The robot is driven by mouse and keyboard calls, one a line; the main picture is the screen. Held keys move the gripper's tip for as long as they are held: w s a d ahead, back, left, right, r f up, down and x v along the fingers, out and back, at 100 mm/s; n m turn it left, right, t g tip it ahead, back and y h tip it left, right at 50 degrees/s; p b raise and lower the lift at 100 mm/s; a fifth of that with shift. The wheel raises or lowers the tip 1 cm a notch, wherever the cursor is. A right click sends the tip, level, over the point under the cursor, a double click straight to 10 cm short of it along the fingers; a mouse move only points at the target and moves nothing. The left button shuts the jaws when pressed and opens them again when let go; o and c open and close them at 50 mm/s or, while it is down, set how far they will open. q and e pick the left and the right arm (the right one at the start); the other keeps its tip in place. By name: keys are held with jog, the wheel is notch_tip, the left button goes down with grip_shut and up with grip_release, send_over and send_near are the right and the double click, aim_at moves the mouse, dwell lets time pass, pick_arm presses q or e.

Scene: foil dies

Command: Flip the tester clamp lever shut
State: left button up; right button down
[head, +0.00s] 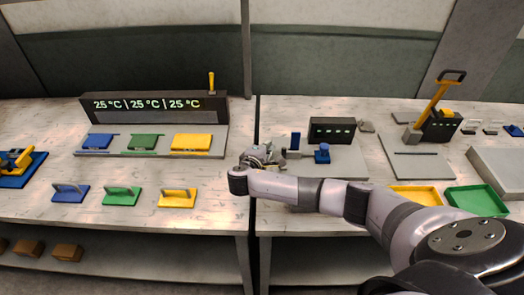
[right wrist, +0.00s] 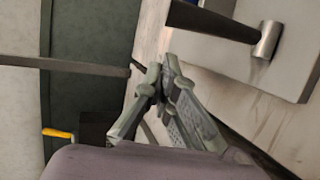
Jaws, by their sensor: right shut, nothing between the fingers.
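The tester seems to be the black box with small lights (head: 332,128) on a grey base plate (head: 345,168), right of the gap between the tables. A blue upright piece (head: 295,141) and a blue knob-like piece (head: 322,153) stand on the plate. My right gripper (head: 268,154) is beside the plate's left end, shut and empty. In the right wrist view, its fingers (right wrist: 163,75) are together, apart from a dark bar (right wrist: 210,20) with a metal cylinder end (right wrist: 267,40) over a grey plate. I cannot tell surely which part is the clamp lever. My left gripper is out of view.
The left table holds a temperature display (head: 155,106), coloured plates and handled blocks. On the right stand a tall yellow lever (head: 432,100), a yellow tray (head: 415,191) and a green tray (head: 477,202). My right arm crosses the right table's front.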

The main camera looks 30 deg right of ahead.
jog(key=s+p, duration=0.1)
jog(key=s+r+p, duration=0.1)
jog(key=s, duration=0.1)
jog(key=shift+d+r+p, duration=0.1)
jog(key=shift+d+p, duration=0.05)
jog(key=shift+p, duration=0.15)
jog(key=shift+s, duration=0.5)
jog(key=shift+w, duration=0.1)
